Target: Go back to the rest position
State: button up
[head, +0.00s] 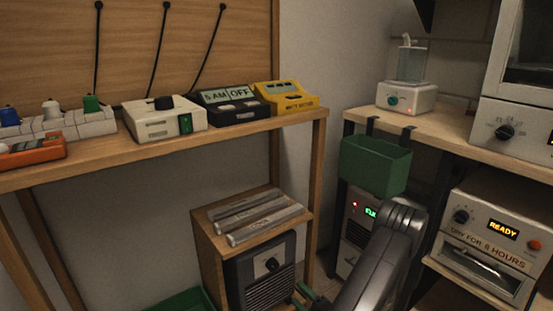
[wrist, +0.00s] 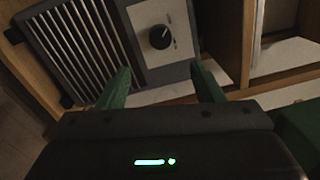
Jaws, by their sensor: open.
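My gripper (wrist: 160,88) shows in the wrist view with its two green fingers apart and nothing between them. Beyond the fingers is the front of a heater-like box with a vent grille (wrist: 75,40) and a dark knob (wrist: 161,37). In the head view my arm reaches down at the lower middle right, and green finger parts show low beside the same dark-fronted box (head: 268,268). Whether the fingers touch the box cannot be told.
A wooden shelf (head: 225,130) at left carries several devices, including a yellow meter (head: 287,98). A green bin (head: 375,166) hangs from the right bench (head: 440,127). An oven-like dryer (head: 490,240) reads READY. Another green container (head: 183,301) sits low at the bottom.

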aim_at(274, 268)
jog(key=b+x, duration=0.3)
jog(key=x, duration=0.9)
jog(key=shift+w+a+b, duration=0.2)
jog(key=shift+w+b, duration=0.1)
jog(key=shift+b, duration=0.05)
jog(key=shift+w+m, duration=0.1)
jog(key=shift+m, duration=0.3)
jog(key=m, duration=0.3)
jog(key=shift+r+p, duration=0.15)
jog(key=shift+p, duration=0.2)
jog(key=m+p, duration=0.3)
jog(key=m, duration=0.1)
jog(key=shift+r+m+h, duration=0.2)
jog(key=shift+m+h, duration=0.2)
jog(key=m+p, duration=0.5)
jog(key=m, duration=0.1)
jog(key=shift+p, duration=0.35)
jog(key=m+p, duration=0.2)
jog(key=m, duration=0.1)
jog(key=shift+f+m+p, duration=0.15)
jog(key=shift+m+p, duration=0.3)
jog(key=shift+m, duration=0.05)
